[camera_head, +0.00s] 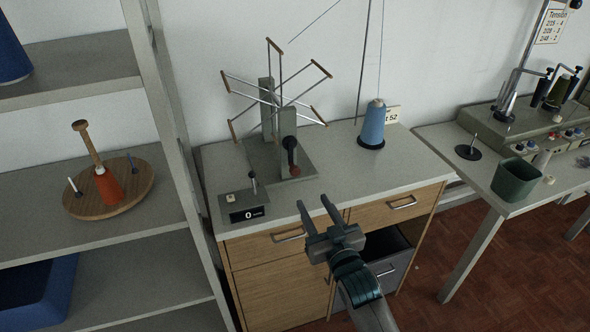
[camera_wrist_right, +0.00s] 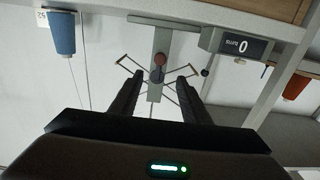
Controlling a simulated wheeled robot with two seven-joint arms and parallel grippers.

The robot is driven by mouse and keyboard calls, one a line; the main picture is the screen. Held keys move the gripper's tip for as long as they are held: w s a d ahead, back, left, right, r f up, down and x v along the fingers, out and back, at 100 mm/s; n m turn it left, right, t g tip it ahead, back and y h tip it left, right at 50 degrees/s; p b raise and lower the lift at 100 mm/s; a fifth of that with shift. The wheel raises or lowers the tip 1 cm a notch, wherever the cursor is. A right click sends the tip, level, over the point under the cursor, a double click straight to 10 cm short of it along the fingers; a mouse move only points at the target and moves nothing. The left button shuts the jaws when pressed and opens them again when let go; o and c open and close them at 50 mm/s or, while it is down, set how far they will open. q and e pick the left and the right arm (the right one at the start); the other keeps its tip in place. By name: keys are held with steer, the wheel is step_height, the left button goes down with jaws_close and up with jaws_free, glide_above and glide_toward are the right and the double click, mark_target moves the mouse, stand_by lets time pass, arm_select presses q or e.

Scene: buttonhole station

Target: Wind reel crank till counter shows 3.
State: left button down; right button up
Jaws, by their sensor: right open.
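The reel (camera_head: 277,95) with its spread arms stands on a grey base at the back of the cabinet top. Its crank (camera_head: 291,153) has a dark handle and a red knob, on the front of the post. The counter (camera_head: 246,214) at the cabinet's front left reads 0. My right gripper (camera_head: 318,211) is open and empty, in front of the cabinet's front edge and apart from the crank. In the right wrist view, which is upside down, the crank knob (camera_wrist_right: 157,76) shows between the open fingers, and the counter (camera_wrist_right: 243,46) reads 0. My left gripper is not in view.
A blue thread cone (camera_head: 373,124) stands on the cabinet top (camera_head: 345,178) right of the reel. Shelves (camera_head: 140,195) with an orange spool (camera_head: 108,185) are at left. A table (camera_head: 455,165) at right holds a green bin (camera_head: 514,180).

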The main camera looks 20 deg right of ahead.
mark_target(296, 172)
steer(key=w+p, duration=0.1)
steer(key=w, duration=0.3)
steer(key=w+p, duration=0.1)
steer(key=w, duration=0.4)
steer(key=w+p, duration=0.1)
steer(key=w, duration=0.3)
steer(key=shift+w+a+r, duration=0.1)
steer(key=shift+w+a, duration=0.15)
steer(key=shift+w, duration=0.15)
steer(key=shift+w+p, duration=0.45)
steer(key=shift+w, duration=0.5)
jaws_close()
